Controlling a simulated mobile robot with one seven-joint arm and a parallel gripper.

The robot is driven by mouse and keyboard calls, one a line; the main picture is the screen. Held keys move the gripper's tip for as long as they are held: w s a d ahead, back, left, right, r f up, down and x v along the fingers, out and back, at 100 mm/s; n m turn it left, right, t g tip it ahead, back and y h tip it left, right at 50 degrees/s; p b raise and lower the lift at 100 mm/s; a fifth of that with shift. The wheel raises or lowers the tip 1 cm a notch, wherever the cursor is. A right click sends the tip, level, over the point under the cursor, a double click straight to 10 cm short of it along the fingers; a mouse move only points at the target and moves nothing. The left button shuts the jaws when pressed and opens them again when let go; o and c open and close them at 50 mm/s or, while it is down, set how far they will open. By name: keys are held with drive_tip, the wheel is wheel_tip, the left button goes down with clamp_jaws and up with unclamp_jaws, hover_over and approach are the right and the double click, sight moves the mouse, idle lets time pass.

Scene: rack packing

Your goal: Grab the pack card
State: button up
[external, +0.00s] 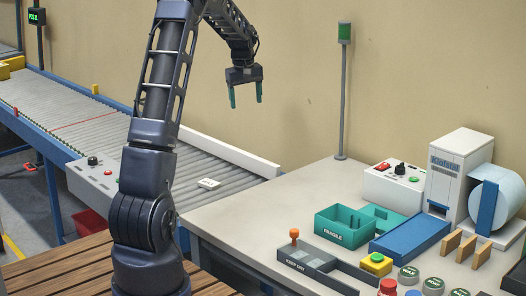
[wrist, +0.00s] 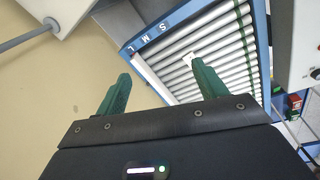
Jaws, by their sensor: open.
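A small white card with a dark mark (external: 208,183), which looks like the pack card, lies flat on the roller conveyor near its right end. In the wrist view a small white piece (wrist: 188,58), likely the same card, lies on the rollers beyond the right finger, partly hidden by it. My gripper (external: 246,98) is open and empty, with its green fingers pointing down. It is high above the conveyor and apart from the card. In the wrist view my gripper (wrist: 161,75) has nothing between its fingers.
The roller conveyor (external: 100,130) has a white side rail (external: 232,151) at the back. The grey worktable (external: 240,215) holds teal bins (external: 343,229), a control box (external: 393,185) and a label machine (external: 455,165). A thin post (external: 343,100) stands at the table's back.

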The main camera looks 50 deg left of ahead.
drive_tip(key=w+a+f+n, duration=0.2)
drive_tip(key=a+f+n, duration=0.1)
drive_tip(key=a+f, duration=1)
drive_tip(key=n+g, duration=0.1)
drive_tip(key=n, duration=0.2)
hover_over(207, 181)
wheel_tip(207, 181, down, 13)
wheel_tip(207, 181, down, 10)
drive_tip(key=shift+s+d+f, duration=0.1)
drive_tip(key=c, duration=1.1)
